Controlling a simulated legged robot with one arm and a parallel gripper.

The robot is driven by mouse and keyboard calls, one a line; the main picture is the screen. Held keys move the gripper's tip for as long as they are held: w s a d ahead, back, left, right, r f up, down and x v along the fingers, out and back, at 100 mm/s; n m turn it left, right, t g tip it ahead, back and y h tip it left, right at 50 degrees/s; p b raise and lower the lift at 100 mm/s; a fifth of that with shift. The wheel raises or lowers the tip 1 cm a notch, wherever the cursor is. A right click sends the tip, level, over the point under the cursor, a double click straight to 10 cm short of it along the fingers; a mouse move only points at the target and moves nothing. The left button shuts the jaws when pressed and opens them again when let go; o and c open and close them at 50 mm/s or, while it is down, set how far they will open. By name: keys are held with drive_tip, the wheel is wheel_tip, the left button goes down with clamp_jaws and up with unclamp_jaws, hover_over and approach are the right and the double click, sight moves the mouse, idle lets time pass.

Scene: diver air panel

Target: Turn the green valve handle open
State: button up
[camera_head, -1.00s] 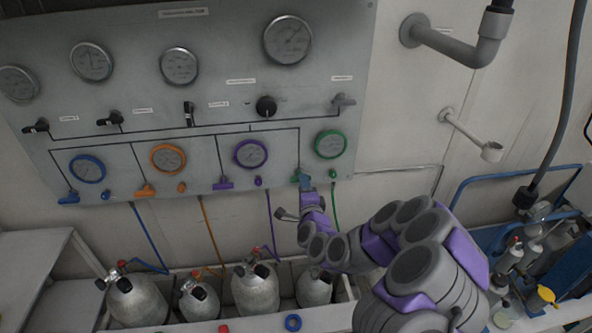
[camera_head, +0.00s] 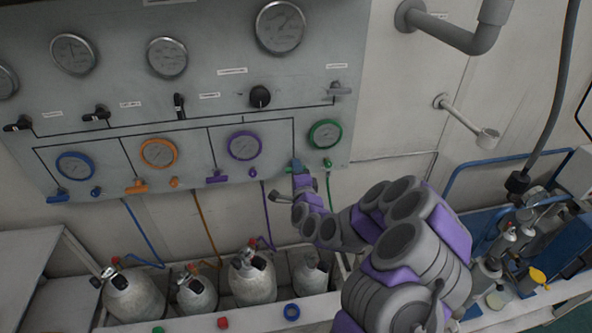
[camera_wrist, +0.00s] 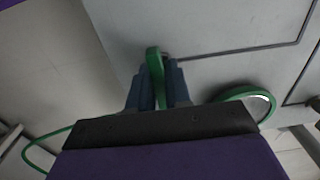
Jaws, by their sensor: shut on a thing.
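The green valve handle (camera_wrist: 154,65) stands between the two blue fingers of my gripper (camera_wrist: 156,85) in the wrist view. The fingers are shut on it, one on each side. In the head view my gripper (camera_head: 298,167) is at the lower right of the panel, just below and left of the green-rimmed gauge (camera_head: 325,134). My gripper hides most of the handle there. The green-rimmed gauge also shows in the wrist view (camera_wrist: 262,100), to the right of my gripper.
Blue (camera_head: 58,197), orange (camera_head: 136,187) and purple (camera_head: 216,177) valve handles line the panel to the left. Grey cylinders (camera_head: 252,280) stand in a trough below. A grey pipe (camera_head: 455,35) and a blue rail (camera_head: 500,160) are at the right.

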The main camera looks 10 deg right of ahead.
drive_tip(key=shift+a+f, duration=0.1)
drive_tip(key=shift+f, duration=0.05)
clamp_jaws()
drive_tip(key=shift+n, duration=0.3)
drive_tip(key=n+p, duration=0.1)
drive_tip(key=n, duration=0.6)
drive_tip(key=shift+s, duration=0.1)
drive_tip(key=n+p, duration=0.1)
drive_tip(key=n, duration=0.3)
drive_tip(key=shift+a+f+n, duration=0.1)
drive_tip(key=shift+f+n, duration=0.05)
drive_tip(key=shift+n, duration=0.15)
drive_tip(key=shift+n+p, duration=0.35)
drive_tip(key=shift+n, duration=1.55)
